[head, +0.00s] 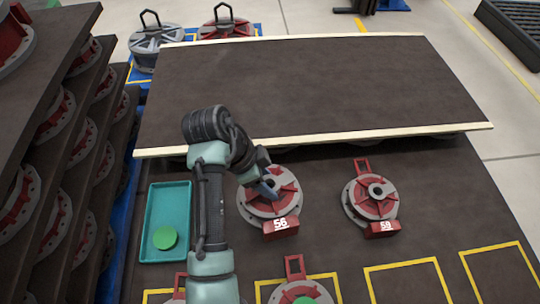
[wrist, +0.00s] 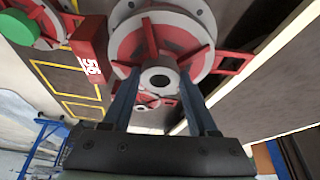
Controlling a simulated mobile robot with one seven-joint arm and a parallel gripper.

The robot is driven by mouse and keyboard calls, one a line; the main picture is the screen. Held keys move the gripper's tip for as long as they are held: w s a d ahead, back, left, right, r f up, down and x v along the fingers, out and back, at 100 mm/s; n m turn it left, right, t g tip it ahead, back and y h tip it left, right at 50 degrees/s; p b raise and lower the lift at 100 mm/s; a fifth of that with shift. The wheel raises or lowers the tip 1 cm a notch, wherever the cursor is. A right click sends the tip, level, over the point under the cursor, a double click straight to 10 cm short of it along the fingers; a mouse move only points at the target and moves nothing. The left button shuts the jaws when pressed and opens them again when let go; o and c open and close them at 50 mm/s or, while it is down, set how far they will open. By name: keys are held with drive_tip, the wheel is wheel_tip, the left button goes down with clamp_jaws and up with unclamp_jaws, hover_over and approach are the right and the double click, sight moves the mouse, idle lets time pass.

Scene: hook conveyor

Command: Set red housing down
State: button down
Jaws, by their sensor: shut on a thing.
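The red housing (head: 258,207) is a grey round flange with red ribs, a central hub and a red block marked 56. It is left of centre on the dark surface in the head view. My gripper (head: 268,187) reaches it from above. In the wrist view the same housing (wrist: 190,50) fills the upper middle, and my fingers (wrist: 158,82) are on either side of its hub, shut on it. I cannot tell whether its underside touches the surface. A second red housing (head: 371,212), with a block that seems to read 59, stands to the right.
A teal tray (head: 155,205) with a green disc (head: 165,238) lies left. Yellow outlined squares (head: 410,266) are in front; another red housing with a green disc (head: 305,298) stands in one. A raised dark panel (head: 310,85) with pale edges spans the back. Stacked shelves (head: 75,115) stand left.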

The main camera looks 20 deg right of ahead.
sight(252, 190)
drive_tip(key=n, duration=0.1)
drive_tip(key=a+n+t, duration=0.1)
drive_tip(key=n, duration=0.1)
drive_tip(key=n+t, duration=0.1)
drive_tip(key=n, duration=0.1)
drive_tip(key=shift+w+a+f, duration=0.2)
drive_tip(key=shift+w+f, duration=0.05)
drive_tip(key=shift+f, duration=0.1)
drive_tip(key=n, duration=0.1)
drive_tip(key=a+n+t, duration=0.1)
drive_tip(key=n+y, duration=0.1)
drive_tip(key=n, duration=0.1)
drive_tip(key=shift+a+f+p, duration=0.3)
drive_tip(key=shift+a+p, duration=0.1)
drive_tip(key=s+a+n+t+y, duration=0.1)
drive_tip(key=a+n+y, duration=0.2)
drive_tip(key=a+n, duration=0.3)
drive_tip(key=shift+s+f+n+t+p, duration=0.2)
drive_tip(key=shift+n+t+p, duration=0.2)
drive_tip(key=shift+n, duration=1.3)
